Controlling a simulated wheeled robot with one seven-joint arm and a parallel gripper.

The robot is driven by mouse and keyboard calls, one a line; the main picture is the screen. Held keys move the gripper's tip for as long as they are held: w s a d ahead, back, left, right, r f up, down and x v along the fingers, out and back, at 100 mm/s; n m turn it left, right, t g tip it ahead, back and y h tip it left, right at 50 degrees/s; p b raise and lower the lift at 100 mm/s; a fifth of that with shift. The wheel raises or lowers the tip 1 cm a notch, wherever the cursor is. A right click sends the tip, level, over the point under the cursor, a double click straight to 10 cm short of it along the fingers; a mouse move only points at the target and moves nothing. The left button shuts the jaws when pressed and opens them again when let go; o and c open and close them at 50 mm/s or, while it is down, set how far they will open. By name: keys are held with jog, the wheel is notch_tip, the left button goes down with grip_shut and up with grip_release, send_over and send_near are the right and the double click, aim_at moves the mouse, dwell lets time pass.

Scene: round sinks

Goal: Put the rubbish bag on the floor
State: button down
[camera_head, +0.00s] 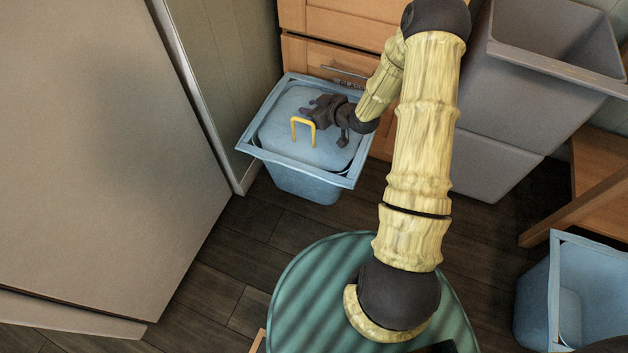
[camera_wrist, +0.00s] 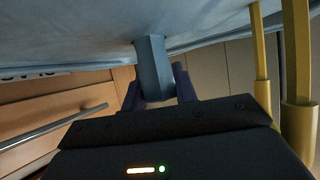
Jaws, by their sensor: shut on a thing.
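The pale blue rubbish bag (camera_head: 285,145) with a yellow looped handle (camera_head: 303,124) fills the top of a blue bin (camera_head: 305,186) by the wooden drawers. In the wrist view the bag (camera_wrist: 70,40) spans the top as a pale surface. My gripper (camera_head: 308,112) is low over the bag, beside the yellow loop. Its dark fingers (camera_wrist: 158,88) are shut on a short grey-blue tab (camera_wrist: 151,62) that joins the bag's surface. The yellow strips at the right of the wrist view are outside the fingers. The bag's underside is hidden in the bin.
Wooden drawers (camera_head: 340,55) with a bar handle stand close behind the bin. A pale panel (camera_head: 100,110) is at left, large grey bins (camera_head: 495,150) at right, and another blue bin (camera_head: 585,285) at lower right. Dark wooden floor (camera_head: 245,240) is clear in front of the bin.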

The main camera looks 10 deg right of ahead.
jog(key=shift+r, duration=0.15)
notch_tip(320, 180, down, 5)
jog(key=b, duration=0.3)
jog(key=shift+w, duration=0.1)
jog(key=shift+a, duration=0.25)
jog(key=shift+d, duration=0.15)
jog(key=shift+f, duration=0.45)
notch_tip(320, 180, down, 4)
jog(key=b, duration=0.2)
jog(key=shift+b, duration=0.4)
jog(key=shift+f, duration=0.15)
